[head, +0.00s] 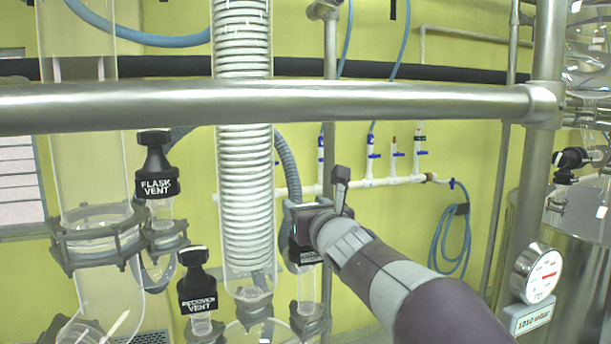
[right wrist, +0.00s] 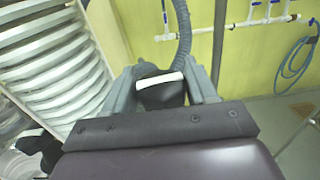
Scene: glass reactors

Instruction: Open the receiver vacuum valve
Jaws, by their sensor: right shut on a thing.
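The receiver vacuum valve (head: 304,256) has a black cap and a label, and stands right of the white coiled condenser in the head view. Its label is mostly hidden by my right gripper, so I cannot read it. My right gripper (head: 308,214) is shut on the valve's black handle from above right. In the right wrist view the black handle (right wrist: 160,94) with a white bar on top sits between the two grey fingers. A grey corrugated hose (head: 287,165) runs down just behind it. My left gripper is not in view.
The flask vent (head: 157,172) and receiver vent (head: 197,286) valves stand to the left. The glass coil condenser (head: 243,190) is close on the left. A metal rail (head: 270,107) crosses above my arm. A round gauge (head: 535,273) is at the right.

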